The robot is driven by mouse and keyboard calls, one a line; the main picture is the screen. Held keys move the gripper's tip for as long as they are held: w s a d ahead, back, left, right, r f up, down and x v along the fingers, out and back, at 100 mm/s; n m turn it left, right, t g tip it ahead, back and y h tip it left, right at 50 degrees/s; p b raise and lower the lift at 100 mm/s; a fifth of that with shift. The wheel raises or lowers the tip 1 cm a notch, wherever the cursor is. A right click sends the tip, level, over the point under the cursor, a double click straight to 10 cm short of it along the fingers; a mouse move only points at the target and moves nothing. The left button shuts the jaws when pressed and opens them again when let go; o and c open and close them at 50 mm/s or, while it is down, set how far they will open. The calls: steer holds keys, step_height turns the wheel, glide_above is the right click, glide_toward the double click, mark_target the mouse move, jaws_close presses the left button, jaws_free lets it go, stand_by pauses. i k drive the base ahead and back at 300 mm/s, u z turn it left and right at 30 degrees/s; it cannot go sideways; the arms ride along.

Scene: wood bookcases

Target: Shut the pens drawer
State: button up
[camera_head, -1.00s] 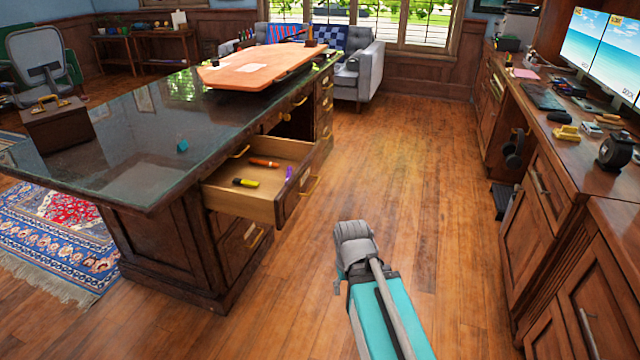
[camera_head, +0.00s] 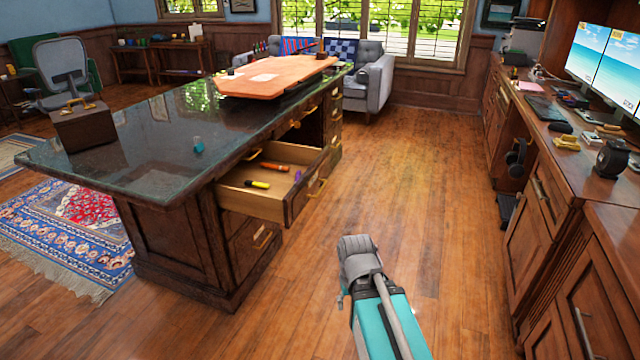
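The pens drawer (camera_head: 252,204) is pulled out from the right side of the big wooden desk (camera_head: 166,232), near its front corner. Inside lie a yellow-and-black marker (camera_head: 257,184), an orange marker (camera_head: 274,168) and a small purple item (camera_head: 297,176). A brass handle (camera_head: 317,188) is on the drawer's front, which faces right. My teal and grey arm shows at the bottom centre, to the right of the drawer and apart from it in the picture. I cannot make out my gripper or its fingers.
Open wood floor (camera_head: 420,210) lies between the desk and the right-hand wooden cabinets (camera_head: 545,230). A closed drawer (camera_head: 254,243) is below the open one. A patterned rug (camera_head: 80,225) is at left, a grey sofa (camera_head: 372,85) at the back.

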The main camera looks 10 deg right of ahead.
mark_target(283, 203)
steer(key=u, duration=0.1)
steer(key=i, duration=0.95)
steer(key=z, duration=0.05)
